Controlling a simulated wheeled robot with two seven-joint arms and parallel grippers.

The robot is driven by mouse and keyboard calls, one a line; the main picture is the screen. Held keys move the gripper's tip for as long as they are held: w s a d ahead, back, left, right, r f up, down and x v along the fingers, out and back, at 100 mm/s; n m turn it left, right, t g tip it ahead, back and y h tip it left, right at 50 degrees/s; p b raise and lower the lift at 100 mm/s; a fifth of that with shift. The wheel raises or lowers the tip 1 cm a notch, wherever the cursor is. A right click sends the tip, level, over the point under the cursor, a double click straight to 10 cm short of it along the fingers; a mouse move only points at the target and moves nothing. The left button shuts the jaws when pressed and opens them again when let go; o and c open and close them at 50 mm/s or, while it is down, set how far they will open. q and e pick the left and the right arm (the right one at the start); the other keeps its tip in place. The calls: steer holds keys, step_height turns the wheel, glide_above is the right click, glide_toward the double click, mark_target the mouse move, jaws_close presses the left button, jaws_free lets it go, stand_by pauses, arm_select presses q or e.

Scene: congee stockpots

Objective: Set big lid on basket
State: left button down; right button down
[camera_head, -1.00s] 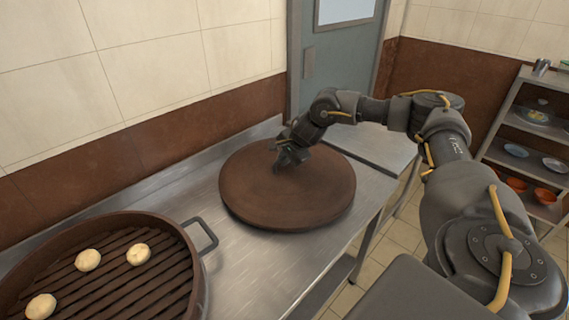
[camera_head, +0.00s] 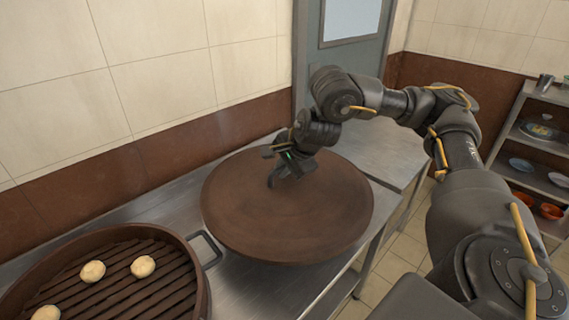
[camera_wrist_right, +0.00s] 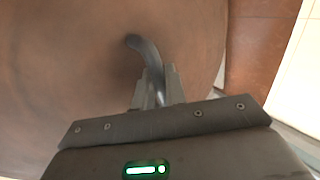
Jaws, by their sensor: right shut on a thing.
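The big lid (camera_head: 325,215) is a round brown disc over the steel counter, right of the basket. It looks larger than before and appears raised off the counter. My right gripper (camera_head: 283,180) is at its middle, shut on its dark curved handle. The handle (camera_wrist_right: 146,52) shows between the fingers in the right wrist view, where the lid (camera_wrist_right: 60,70) fills much of the picture. The basket (camera_head: 195,262) is a round brown steamer with a slatted floor and a side handle, open at the top at lower left. Several pale buns (camera_head: 143,266) lie in it. My left gripper is out of view.
The steel counter (camera_head: 258,290) runs along the tiled wall (camera_head: 160,70). A second steel table (camera_head: 385,155) stands behind the lid. A shelf rack (camera_head: 545,140) with bowls and plates is at the right. The space above the basket is clear.

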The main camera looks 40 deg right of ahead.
mark_target(224, 218)
steer(key=shift+s+a+r, duration=0.15)
steer(key=shift+a+r, duration=0.05)
steer(key=a+n+y, duration=0.1)
steer(key=a+n, duration=0.1)
steer(key=a, duration=0.4)
steer(key=a+n+g+y, duration=0.1)
steer(key=a+n+y, duration=0.1)
steer(key=a, duration=0.3)
steer(key=a+r+n+y, duration=0.1)
steer(key=a+n, duration=0.2)
steer(key=a, duration=0.3)
steer(key=shift+w+a+n+g, duration=0.3)
steer(key=shift+w+a+n, duration=0.05)
steer(key=shift+w+n, duration=0.05)
steer(key=s+a+r+n+g+y, duration=0.1)
steer(key=s+a+n, duration=0.1)
steer(key=a, duration=0.5)
steer(key=s+a+n+g+y, duration=0.1)
steer(key=s+a+n+g, duration=0.1)
steer(key=a+n, duration=0.3)
steer(key=shift+s+a+r+y, duration=0.4)
steer(key=shift+a, duration=0.75)
